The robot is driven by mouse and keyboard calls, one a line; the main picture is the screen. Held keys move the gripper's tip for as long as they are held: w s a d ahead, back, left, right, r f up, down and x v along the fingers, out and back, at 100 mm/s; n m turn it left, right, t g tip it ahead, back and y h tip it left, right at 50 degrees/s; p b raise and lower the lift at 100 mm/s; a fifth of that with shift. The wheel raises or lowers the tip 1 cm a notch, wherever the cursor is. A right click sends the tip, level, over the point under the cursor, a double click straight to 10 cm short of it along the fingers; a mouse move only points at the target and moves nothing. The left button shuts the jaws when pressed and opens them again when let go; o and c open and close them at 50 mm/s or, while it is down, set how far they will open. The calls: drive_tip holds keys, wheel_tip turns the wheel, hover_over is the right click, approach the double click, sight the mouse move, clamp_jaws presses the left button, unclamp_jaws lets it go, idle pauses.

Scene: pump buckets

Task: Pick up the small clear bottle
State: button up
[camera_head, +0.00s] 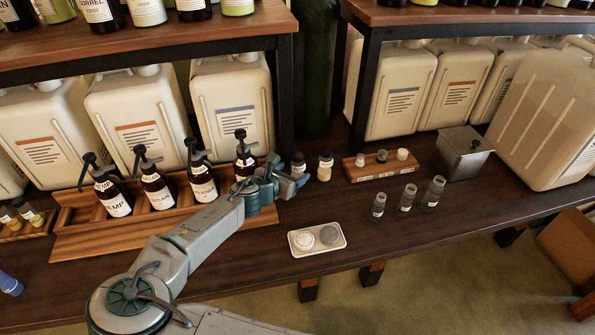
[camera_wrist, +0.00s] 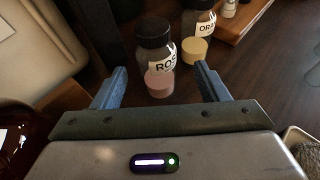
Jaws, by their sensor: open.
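Several small grey see-through bottles, one here (camera_head: 407,198), stand farther right.
A wooden rack (camera_head: 75,240) with dark pump bottles is left of my gripper. A small wooden stand (camera_head: 362,171) with capped vials is to the right. A pale tray (camera_head: 317,250) with two round items lies near the front edge. Large jugs (camera_head: 232,100) stand behind.

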sight(293, 168)
drive_tip(key=x, duration=0.4)
drive_tip(key=shift+w, duration=0.5)
drive_tip(key=c, duration=1.1)
drive_tip(key=shift+r, duration=0.1)
